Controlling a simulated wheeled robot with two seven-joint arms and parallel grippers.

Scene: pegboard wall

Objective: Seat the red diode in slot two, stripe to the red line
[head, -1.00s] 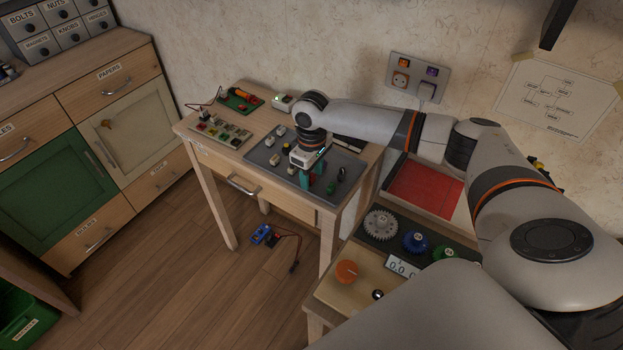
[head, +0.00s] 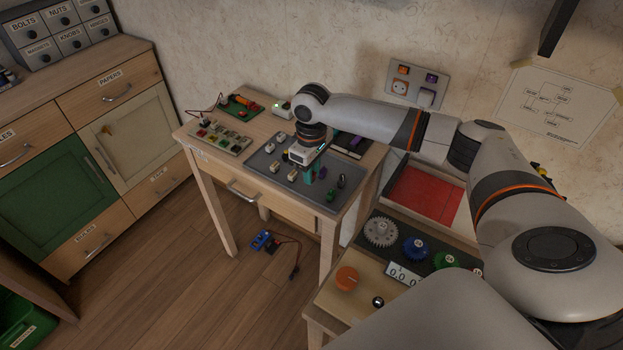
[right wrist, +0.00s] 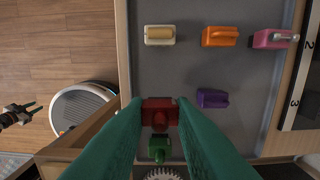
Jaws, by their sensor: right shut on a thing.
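My right gripper (head: 309,172) has green fingers and hangs low over the grey mat (head: 261,162) on the small wooden table. In the right wrist view its fingertips (right wrist: 160,112) are shut on a red block-shaped part, the red diode (right wrist: 160,106). Its stripe cannot be made out, and the head view does not show it clearly. A dark strip marked 2 and 3 (right wrist: 300,82) lies at the right edge of the wrist view; a slot cannot be made out clearly. My left gripper is not in view.
On the mat are beige (right wrist: 159,35), orange (right wrist: 219,36), pink (right wrist: 271,39) and purple (right wrist: 213,98) parts. A green part (right wrist: 159,149) is close below the red one. A component board (head: 220,135) is at the table's left. Gears (head: 381,231) are on the right-hand bench.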

